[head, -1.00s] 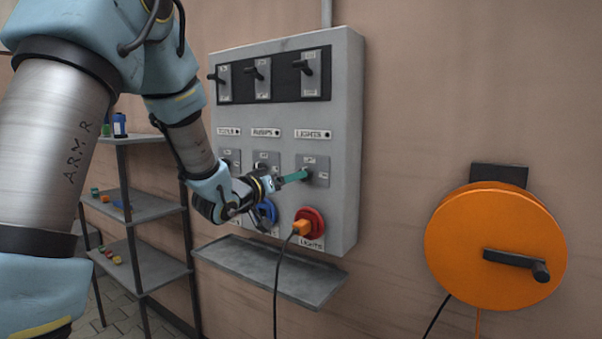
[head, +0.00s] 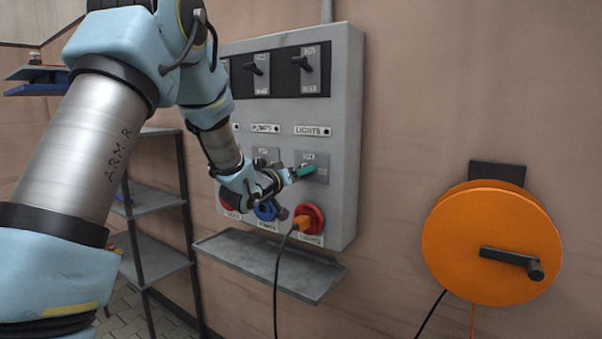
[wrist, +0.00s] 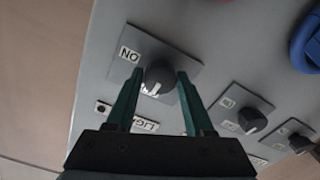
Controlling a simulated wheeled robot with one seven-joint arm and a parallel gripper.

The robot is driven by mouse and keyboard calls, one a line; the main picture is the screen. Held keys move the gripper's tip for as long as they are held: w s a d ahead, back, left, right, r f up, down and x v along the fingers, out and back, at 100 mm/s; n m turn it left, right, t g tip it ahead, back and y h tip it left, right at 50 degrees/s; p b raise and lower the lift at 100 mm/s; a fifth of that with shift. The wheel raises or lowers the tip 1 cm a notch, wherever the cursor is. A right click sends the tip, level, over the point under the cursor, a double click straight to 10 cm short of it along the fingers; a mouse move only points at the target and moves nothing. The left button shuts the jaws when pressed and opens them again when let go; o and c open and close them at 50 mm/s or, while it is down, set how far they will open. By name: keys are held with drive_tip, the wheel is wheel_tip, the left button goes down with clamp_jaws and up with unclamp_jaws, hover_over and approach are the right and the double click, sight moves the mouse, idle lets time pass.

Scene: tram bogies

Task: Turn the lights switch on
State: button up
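The lights switch is a dark round knob (wrist: 158,77) with a white mark, on a grey plate with an ON label, in the wrist view. The mark points towards the LIGHTS label, not at ON. In the head view my gripper covers the knob; its grey plate (head: 322,160) shows under the LIGHTS label. My gripper (wrist: 159,74), with green fingers, has one fingertip on each side of the knob. The gaps are too small to tell whether the fingers press on it. My gripper also shows at the plate in the head view (head: 308,170).
Two similar knobs (wrist: 252,121) sit beside it on the grey panel (head: 345,120). A ledge (head: 270,265) juts out underneath. An orange reel (head: 480,225) is at right, shelves at left.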

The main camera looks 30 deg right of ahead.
clamp_jaws()
drive_tip(key=shift+b, duration=0.5)
drive_tip(key=m+b, duration=1.7)
drive_tip(key=b, duration=0.4)
drive_tip(key=shift+s+f+m+b, duration=0.1)
drive_tip(key=shift+m+b, duration=0.2)
drive_tip(key=shift+b, duration=0.05)
drive_tip(key=shift+o, duration=2.2)
unclamp_jaws()
